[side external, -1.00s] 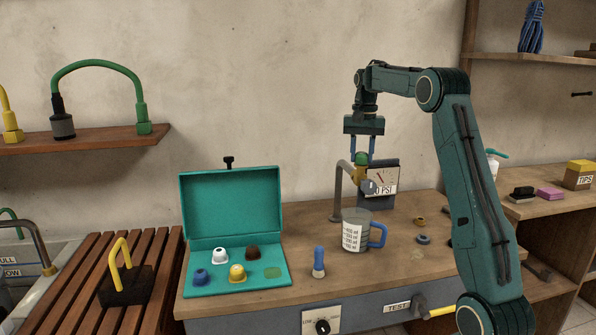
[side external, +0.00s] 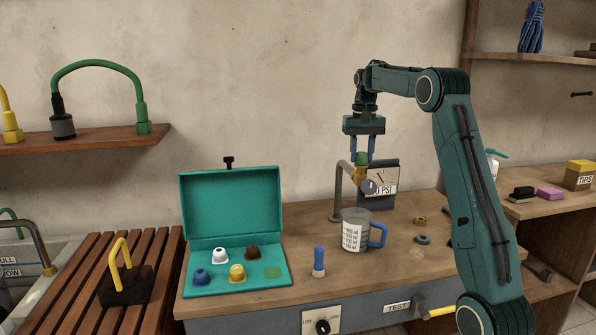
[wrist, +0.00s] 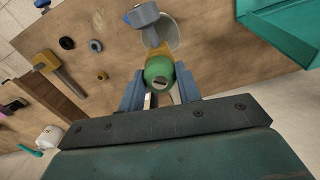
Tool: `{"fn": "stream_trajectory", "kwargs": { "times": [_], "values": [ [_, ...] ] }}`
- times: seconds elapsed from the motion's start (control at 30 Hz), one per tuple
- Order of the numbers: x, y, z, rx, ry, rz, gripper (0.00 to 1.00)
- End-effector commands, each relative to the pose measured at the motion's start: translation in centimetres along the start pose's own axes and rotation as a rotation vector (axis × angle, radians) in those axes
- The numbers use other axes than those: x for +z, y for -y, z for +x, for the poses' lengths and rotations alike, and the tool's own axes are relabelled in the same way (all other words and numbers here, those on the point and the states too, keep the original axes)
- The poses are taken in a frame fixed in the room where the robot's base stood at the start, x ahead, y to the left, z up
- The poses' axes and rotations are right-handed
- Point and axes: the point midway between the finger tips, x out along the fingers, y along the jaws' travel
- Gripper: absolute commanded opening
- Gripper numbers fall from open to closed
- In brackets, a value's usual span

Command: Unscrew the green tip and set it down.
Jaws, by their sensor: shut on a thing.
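The green tip (side external: 361,158) sits on top of the brass fitting (side external: 357,174) at the end of the bent grey pipe (side external: 337,195). My gripper (side external: 362,150) points straight down over it, with its two blue fingers on either side. The wrist view shows the round green tip (wrist: 158,72), with a dark slot, between the fingers (wrist: 160,84). My gripper is shut on the tip. The open teal case (side external: 229,203) holds white, brown, blue and yellow tips and a flat green round spot (side external: 273,272) at the right front.
A blue-topped bottle-like piece (side external: 318,261) stands between case and jug. Small rings (side external: 422,239) lie to the right. The bench front is mostly clear.

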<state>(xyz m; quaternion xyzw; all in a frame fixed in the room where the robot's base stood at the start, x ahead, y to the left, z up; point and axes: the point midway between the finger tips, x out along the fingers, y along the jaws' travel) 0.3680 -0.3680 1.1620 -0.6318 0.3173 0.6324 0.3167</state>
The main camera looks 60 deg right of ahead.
Motion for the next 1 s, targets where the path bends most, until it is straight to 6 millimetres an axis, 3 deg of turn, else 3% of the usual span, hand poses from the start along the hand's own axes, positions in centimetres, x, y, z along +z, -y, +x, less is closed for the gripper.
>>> {"fn": "stream_trajectory", "kwargs": {
  "times": [0.73, 0.77, 0.8, 1.0],
  "values": [
    [-0.04, 0.04, -0.07, 0.000, -0.003, -0.150, 0.12],
    [-0.04, 0.04, -0.07, 0.000, -0.003, -0.150, 0.37],
    [-0.04, 0.04, -0.06, 0.000, -0.003, -0.150, 0.45],
    [-0.02, 0.02, -0.04, 0.000, -0.002, -0.149, 0.46]
  ]
}}
